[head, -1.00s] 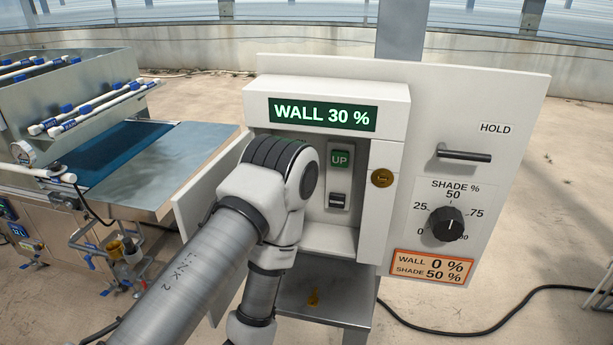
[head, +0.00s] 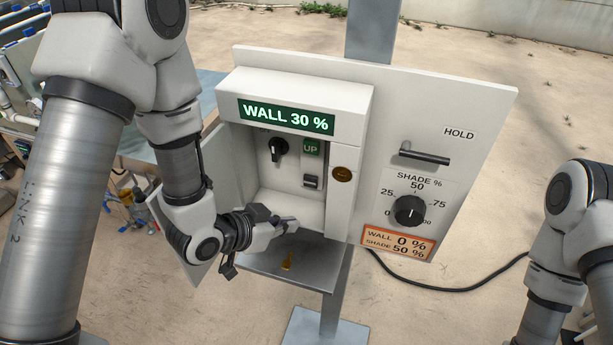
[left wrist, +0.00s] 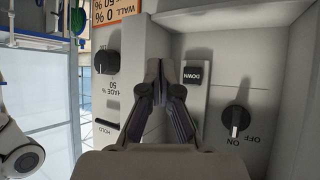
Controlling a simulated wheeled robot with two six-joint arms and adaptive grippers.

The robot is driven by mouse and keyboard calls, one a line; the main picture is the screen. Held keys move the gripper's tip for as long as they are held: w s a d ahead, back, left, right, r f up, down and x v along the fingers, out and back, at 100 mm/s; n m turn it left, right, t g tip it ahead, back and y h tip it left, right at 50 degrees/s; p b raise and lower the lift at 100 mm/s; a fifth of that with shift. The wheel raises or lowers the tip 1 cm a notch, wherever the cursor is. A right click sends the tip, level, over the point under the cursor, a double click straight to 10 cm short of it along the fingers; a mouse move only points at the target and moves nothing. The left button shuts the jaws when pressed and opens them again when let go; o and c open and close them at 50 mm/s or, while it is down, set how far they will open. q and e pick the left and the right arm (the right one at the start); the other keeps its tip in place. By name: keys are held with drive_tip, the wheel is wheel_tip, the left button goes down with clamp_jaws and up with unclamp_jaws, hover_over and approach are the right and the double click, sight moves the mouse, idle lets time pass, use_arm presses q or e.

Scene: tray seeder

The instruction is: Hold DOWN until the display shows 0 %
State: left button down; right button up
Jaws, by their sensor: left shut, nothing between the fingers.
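The green display (head: 288,117) on the white control box reads WALL 30 %. Below it, inside the open recess, are the green UP button (head: 312,148) and the dark DOWN button (head: 311,182). The DOWN button also shows in the left wrist view (left wrist: 197,76), turned upside down. My left gripper (head: 292,224) is shut and empty, at the front of the recess, lower than DOWN. In the left wrist view its fingertips (left wrist: 164,72) appear beside DOWN; no contact shows. My right gripper is out of frame; only part of my right arm shows.
A HOLD handle (head: 425,157), a SHADE dial (head: 410,211) and an orange WALL 0 %, SHADE 50 % label (head: 398,243) are on the panel.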

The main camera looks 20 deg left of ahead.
use_arm(q)
approach(314, 188)
drive_tip(key=d+f, duration=0.1)
drive_tip(key=w+d+f, duration=0.2)
drive_tip(key=shift+f+b, duration=0.35)
drive_tip(key=shift+b, duration=0.05)
drive_tip(key=shift+w+f, duration=0.1)
drive_tip(key=shift+w, duration=0.35)
drive_tip(key=shift+w, duration=0.1)
idle(0.8)
drive_tip(key=shift+w, duration=0.35)
drive_tip(key=shift+w+p, duration=0.4)
drive_tip(key=shift+w, duration=0.05)
idle(4.8)
